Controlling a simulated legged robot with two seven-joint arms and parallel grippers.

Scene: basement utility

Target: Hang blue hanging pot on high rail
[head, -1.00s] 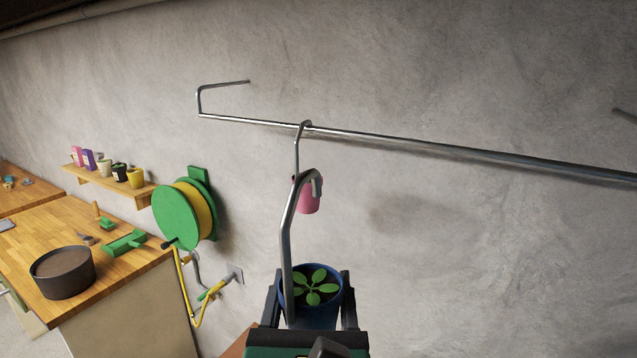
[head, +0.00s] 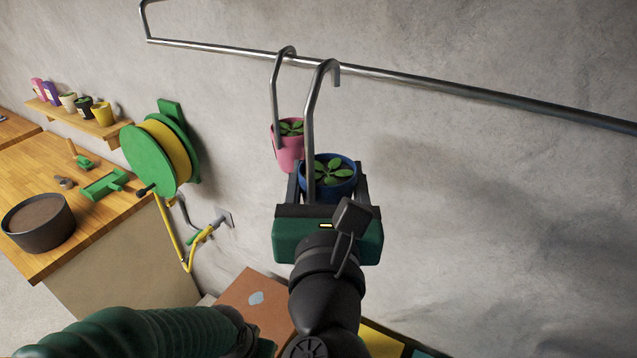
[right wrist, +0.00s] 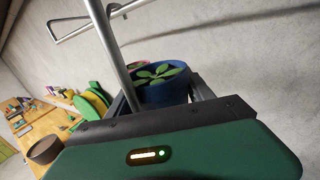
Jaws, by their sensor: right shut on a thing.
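The blue hanging pot (head: 333,191) holds a leafy green plant and has a tall silver hook (head: 311,120). My right gripper (head: 328,182) is shut on the pot, one finger at each side. The pot also shows in the right wrist view (right wrist: 165,94), upright or nearly so. The high rail (head: 440,85) runs along the wall.
A pink pot (head: 288,150) hangs from the rail by its own hook, just left of the blue pot. The rail is bare to the right. A green hose reel (head: 150,160) and small shelf (head: 85,122) are on the wall at left. A brown box (head: 255,300) stands below.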

